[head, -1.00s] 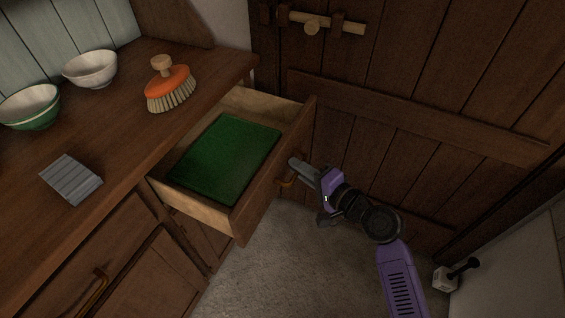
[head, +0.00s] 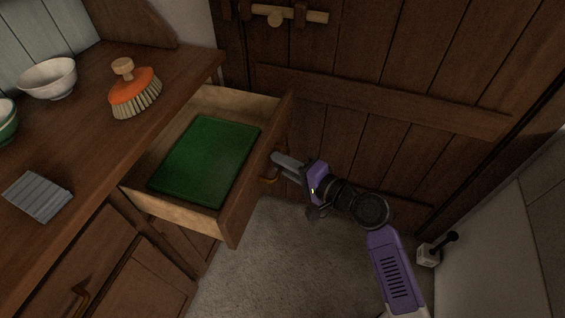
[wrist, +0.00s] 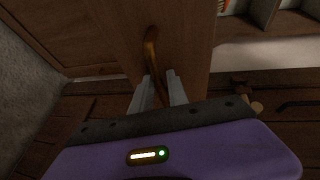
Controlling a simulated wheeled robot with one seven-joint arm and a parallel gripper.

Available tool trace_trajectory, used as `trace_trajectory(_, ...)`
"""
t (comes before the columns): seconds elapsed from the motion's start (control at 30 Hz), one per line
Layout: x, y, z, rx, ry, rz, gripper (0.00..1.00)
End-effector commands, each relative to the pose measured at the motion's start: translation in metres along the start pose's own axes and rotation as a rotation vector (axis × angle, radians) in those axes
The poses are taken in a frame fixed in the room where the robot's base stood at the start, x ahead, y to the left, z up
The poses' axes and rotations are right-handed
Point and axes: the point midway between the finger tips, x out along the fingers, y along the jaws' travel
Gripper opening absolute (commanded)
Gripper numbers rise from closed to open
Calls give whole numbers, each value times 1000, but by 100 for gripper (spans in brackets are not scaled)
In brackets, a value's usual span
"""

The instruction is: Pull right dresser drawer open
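The right dresser drawer (head: 262,168) stands well open, its wooden box showing. A flat green item (head: 206,158) lies inside. Its curved brass handle (wrist: 151,50) is on the drawer front; in the head view the handle is partly hidden by the fingers. My gripper (head: 276,164) is at the handle from the outer side. In the wrist view my gripper (wrist: 159,90) has its two grey fingers either side of the handle's lower part, closed around it with a narrow gap.
On the dresser top (head: 95,140) are an orange brush (head: 135,92), a white bowl (head: 48,78), a green bowl (head: 5,122) at the edge of view and a grey ribbed block (head: 38,196). A plank door (head: 380,70) stands behind the drawer. Grey floor (head: 270,260) is clear below.

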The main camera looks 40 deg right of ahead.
Motion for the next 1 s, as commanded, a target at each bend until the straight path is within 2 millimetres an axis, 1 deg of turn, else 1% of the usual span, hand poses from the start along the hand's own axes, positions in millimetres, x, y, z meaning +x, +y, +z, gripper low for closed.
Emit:
trace_trajectory(0.13, -11, 0, 0, 1, 1, 1, 20)
trace_trajectory(0.4, -54, 1, 0, 1, 1, 2, 20)
trace_trajectory(0.5, -66, 1, 0, 0, 1, 2, 20)
trace_trajectory(0.6, -75, 1, 0, 1, 0, 2, 20)
trace_trajectory(0.73, -78, 0, 0, 0, 0, 1, 20)
trace_trajectory(1.0, -78, 0, 0, 0, 0, 0, 20)
